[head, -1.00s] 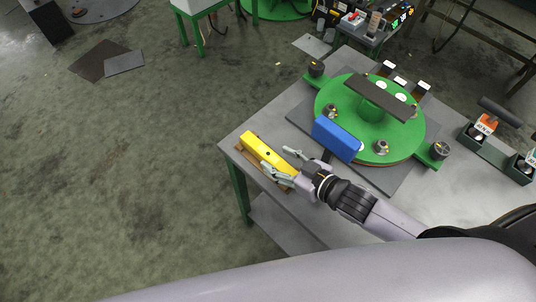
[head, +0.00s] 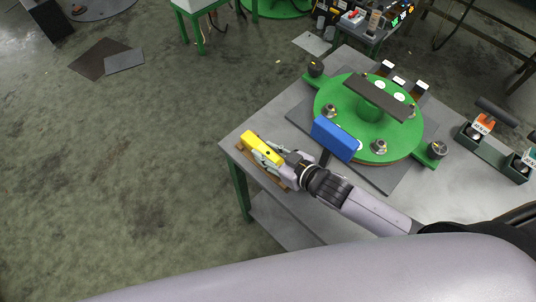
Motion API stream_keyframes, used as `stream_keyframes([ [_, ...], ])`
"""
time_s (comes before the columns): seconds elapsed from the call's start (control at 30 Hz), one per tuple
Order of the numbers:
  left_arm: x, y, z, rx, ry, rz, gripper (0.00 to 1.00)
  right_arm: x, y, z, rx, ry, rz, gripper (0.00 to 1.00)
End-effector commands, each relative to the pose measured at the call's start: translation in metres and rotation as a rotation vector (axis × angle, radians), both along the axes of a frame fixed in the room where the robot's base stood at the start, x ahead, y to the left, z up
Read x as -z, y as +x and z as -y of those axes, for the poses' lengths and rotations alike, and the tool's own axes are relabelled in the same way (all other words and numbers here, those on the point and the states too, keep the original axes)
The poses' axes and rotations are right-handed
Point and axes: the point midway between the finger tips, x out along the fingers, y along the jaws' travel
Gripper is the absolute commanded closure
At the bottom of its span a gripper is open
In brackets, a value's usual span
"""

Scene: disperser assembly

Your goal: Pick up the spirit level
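The spirit level is a yellow bar (head: 250,138) lying at the left corner of the grey table, on a brown wooden base (head: 238,149). My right gripper (head: 262,153) is over the middle and near part of the level, its grey fingers overlapping the yellow body. They hide part of it. I cannot tell whether the fingers are closed on it or only around it. The level looks still at its place on the base. My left gripper is not in view.
A green round disperser part (head: 403,135) with a blue block (head: 335,139) stands on a dark plate close to my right arm. Dark green bins (head: 478,146) stand at the right. The table's left edge is beside the level, with open floor beyond.

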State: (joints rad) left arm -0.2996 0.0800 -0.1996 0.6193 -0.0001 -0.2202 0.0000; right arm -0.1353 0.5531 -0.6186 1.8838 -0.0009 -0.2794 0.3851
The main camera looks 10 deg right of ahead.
Motion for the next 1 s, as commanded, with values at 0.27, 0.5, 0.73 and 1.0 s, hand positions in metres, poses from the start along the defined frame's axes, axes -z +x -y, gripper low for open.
stream_keyframes([
  [0.27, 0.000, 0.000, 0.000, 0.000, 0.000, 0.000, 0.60, 0.000, 0.000, 0.000, 0.000, 0.000, 0.000, 0.90],
  [0.5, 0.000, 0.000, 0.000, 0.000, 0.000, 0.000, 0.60, 0.000, 0.000, 0.000, 0.000, 0.000, 0.000, 1.00],
  [0.73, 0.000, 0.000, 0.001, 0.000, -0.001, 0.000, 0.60, -0.001, 0.000, 0.000, 0.000, 0.001, 0.003, 1.00],
  [1.0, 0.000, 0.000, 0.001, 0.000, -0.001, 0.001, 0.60, -0.010, 0.001, 0.000, 0.000, 0.003, 0.006, 1.00],
])
